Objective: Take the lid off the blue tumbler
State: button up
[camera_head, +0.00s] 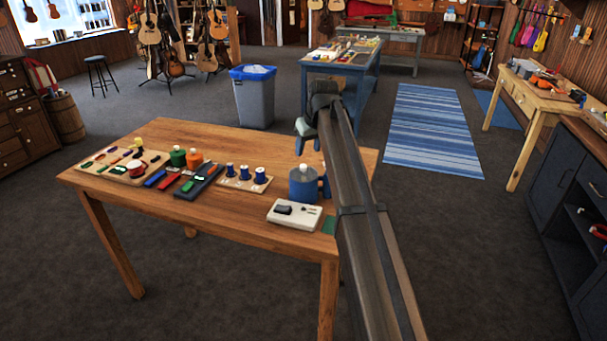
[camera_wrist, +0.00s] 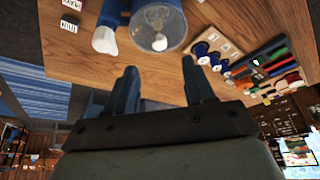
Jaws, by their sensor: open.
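The blue tumbler (camera_head: 303,188) stands upright near the right end of the wooden table (camera_head: 225,215). Its greyish lid (camera_wrist: 158,28) with a pale round knob is on top, seen from above in the wrist view. The lid also shows small in the head view, partly blended with the body. My gripper (camera_head: 307,146) hangs above the tumbler, apart from it. In the wrist view my two dark blue fingers (camera_wrist: 161,78) are spread, with nothing between them. The lid lies beyond the fingertips, roughly in line with the gap.
A blue item with a white end (camera_wrist: 105,38) stands close beside the tumbler. A white box (camera_head: 294,213) lies in front. A board with several blue spools (camera_head: 245,178) and a dark tray (camera_head: 199,181) lie left. A grey bin (camera_head: 254,98) stands behind the table.

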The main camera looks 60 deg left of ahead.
aim_at(304, 166)
jog(key=shift+x, duration=4.05)
grip_shut()
